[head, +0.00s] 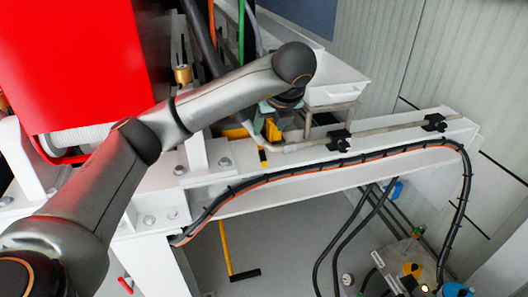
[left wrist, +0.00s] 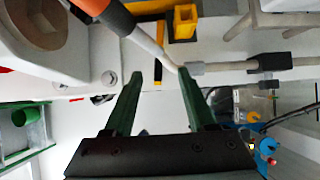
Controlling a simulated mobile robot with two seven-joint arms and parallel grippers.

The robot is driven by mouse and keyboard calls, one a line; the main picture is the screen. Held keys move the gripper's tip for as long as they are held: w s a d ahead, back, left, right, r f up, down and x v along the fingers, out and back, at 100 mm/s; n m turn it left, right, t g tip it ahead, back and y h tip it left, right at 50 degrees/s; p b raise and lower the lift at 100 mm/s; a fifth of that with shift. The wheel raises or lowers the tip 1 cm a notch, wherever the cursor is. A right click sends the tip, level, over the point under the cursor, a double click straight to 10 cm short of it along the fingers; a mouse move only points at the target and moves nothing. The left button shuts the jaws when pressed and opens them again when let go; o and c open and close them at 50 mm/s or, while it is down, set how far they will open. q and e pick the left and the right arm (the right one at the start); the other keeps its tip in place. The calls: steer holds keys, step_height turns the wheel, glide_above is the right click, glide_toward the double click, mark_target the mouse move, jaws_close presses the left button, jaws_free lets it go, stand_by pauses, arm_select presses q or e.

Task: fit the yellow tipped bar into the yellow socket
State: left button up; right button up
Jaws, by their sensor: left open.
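A yellow socket-like block (left wrist: 185,20) stands on the white beam at the top of the left wrist view. It shows partly behind my arm in the head view (head: 235,133). A small black and yellow piece (left wrist: 158,84) shows beside the left fingertip; I cannot tell if it is the tipped bar. It also shows in the head view (head: 263,156). My left gripper (head: 266,130) is over the beam, its green fingers apart and nothing clearly held. In the left wrist view its fingertips (left wrist: 170,72) are close to a pale hose. My right gripper is not in view.
A rod with black clamps (head: 339,140) runs along the white beam (head: 330,170). A black and orange cable hangs along its side. A white hopper (head: 335,90) stands behind. A yellow-handled tool (head: 226,248) is below the beam. A red panel (head: 75,60) is at left.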

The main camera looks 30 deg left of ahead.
mark_target(261, 148)
arm_select(q)
steer(key=x, duration=0.4)
steer(key=shift+w+a+f, duration=0.1)
steer(key=shift+f, duration=0.15)
steer(key=p+x, duration=0.1)
steer(key=x, duration=0.4)
steer(key=shift+a+f, duration=0.15)
steer(key=shift+f, duration=0.1)
steer(key=shift+w+a+f, duration=0.1)
steer(key=shift+a+f, duration=0.05)
steer(key=shift+f, duration=0.25)
jaws_close()
steer(key=shift+r, duration=0.1)
stand_by(0.4)
